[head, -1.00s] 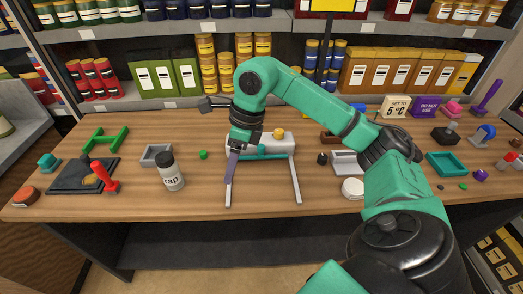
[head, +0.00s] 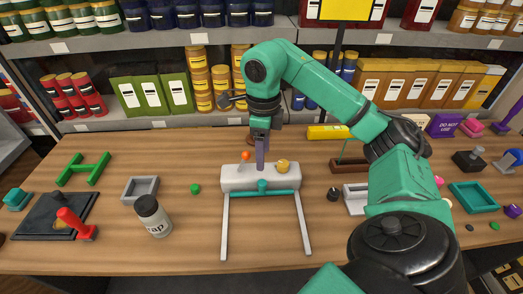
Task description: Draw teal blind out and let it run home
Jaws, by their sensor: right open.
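The blind has a white housing (head: 232,179) on the wooden table, with two pale rails running from it toward the table's front. A teal bar (head: 285,192) lies across the rails close against the housing, with a short teal grip (head: 262,185) at its middle. My right gripper (head: 262,172) is open, pointing down over the housing, just behind the teal grip in the picture. Whether its fingers touch anything is unclear. My left gripper is out of view.
A jar (head: 152,215) with a dark lid, a grey tray (head: 139,188) and a small green piece (head: 195,188) stand left of the blind. A dark knob (head: 333,194) is near the right rail. The table between the rails is clear.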

